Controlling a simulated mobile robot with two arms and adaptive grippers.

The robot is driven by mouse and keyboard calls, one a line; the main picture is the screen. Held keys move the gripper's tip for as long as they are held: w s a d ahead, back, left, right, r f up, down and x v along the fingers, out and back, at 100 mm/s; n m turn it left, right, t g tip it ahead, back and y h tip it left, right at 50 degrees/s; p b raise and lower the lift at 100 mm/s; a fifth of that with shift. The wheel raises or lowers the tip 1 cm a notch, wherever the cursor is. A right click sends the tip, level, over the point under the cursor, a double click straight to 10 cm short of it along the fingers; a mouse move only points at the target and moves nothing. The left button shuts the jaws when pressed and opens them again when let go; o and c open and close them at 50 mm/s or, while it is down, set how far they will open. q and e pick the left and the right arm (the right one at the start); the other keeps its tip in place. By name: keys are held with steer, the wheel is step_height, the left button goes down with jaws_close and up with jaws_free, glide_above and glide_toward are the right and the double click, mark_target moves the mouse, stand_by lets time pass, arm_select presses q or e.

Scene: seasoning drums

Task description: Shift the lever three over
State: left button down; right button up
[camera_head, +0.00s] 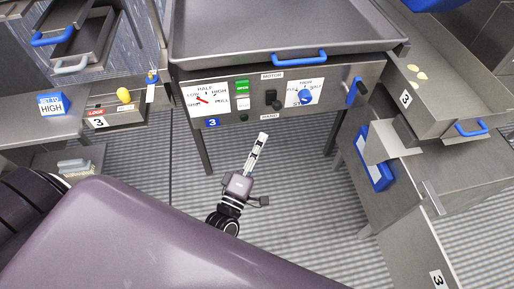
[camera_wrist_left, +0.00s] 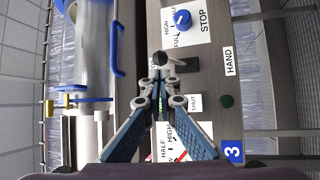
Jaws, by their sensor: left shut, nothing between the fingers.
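A black lever (camera_head: 270,97) stands on the grey panel (camera_head: 222,82) of station 3, between the labels MOTOR and HAND. In the left wrist view, turned sideways, its round black knob (camera_wrist_left: 160,58) shows just beyond my fingertips; whether they touch cannot be told. My left gripper (camera_head: 262,138) is shut and empty in the head view, pointing at the panel from below. In the left wrist view its fingers (camera_wrist_left: 161,82) meet at the tips and hide part of the panel. My right gripper is not in view.
A blue knob (camera_head: 305,97) sits right of the lever, a green OPEN sign (camera_head: 242,87) and red-needle dial (camera_head: 203,100) left of it. A large steel tray (camera_head: 230,45) lies above.

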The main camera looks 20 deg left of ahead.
mark_target(275, 103)
arm_select(q)
steer(key=x, duration=0.8)
steer(key=shift+w, duration=0.15)
steer(key=shift+r, duration=0.1)
